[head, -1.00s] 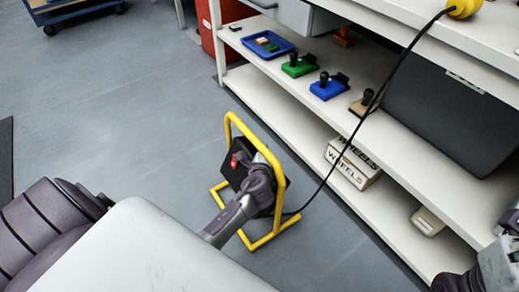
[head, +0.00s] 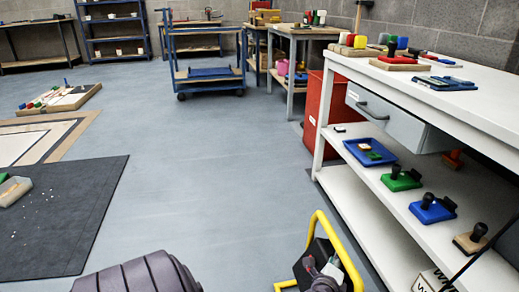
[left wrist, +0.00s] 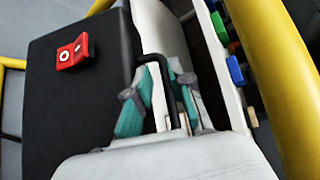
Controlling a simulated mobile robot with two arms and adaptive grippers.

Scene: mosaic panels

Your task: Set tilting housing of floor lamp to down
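The floor lamp has a yellow tube frame (head: 349,256) and a black housing (head: 309,262) at the bottom of the head view. In the left wrist view the housing (left wrist: 55,115) fills the left side, with a red switch (left wrist: 73,52) on its face; a yellow tube (left wrist: 275,85) runs down the right. My left gripper (head: 326,275) is at the lamp, mostly cut off below. In the left wrist view it (left wrist: 160,85) has teal pads apart, with a thin black bent handle (left wrist: 155,57) between them. Contact with the handle cannot be told. My right gripper is out of view.
A white shelf unit (head: 375,232) stands right of the lamp, with a blue tray (head: 352,150) and several stamps on it. Floor left of the lamp is clear up to a dark mat (head: 60,225).

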